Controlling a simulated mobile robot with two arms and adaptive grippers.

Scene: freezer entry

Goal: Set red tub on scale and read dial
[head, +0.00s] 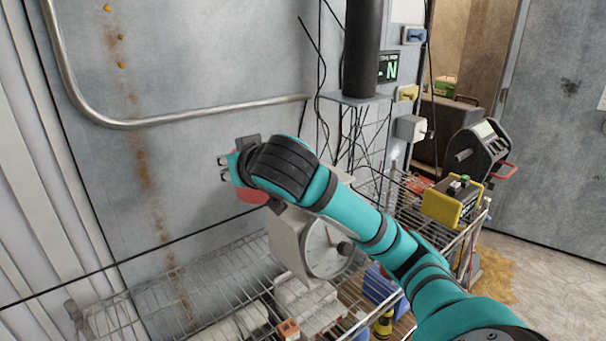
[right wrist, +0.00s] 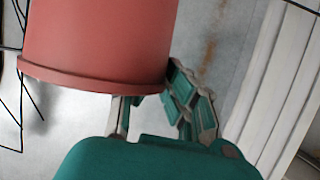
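The red tub (head: 252,195) is up at the left of the scale's top in the head view, largely hidden behind my right wrist. In the right wrist view the red tub (right wrist: 95,45) fills the upper left, its rim towards my gripper. My right gripper (head: 229,168) is closed on the tub; in the right wrist view one finger (right wrist: 190,100) lies along its side and the other goes partly out of sight behind it. The pale dial scale (head: 287,240) stands on the wire rack. Its round dial (head: 328,250) is partly covered by my arm. My left gripper is not in view.
The wire rack (head: 215,278) has bare mesh left of the scale. Pale packages (head: 306,300) lie in front of it. A yellow-and-black device (head: 452,203) sits on the rack at right. A metal rail (head: 200,115) runs along the wall behind.

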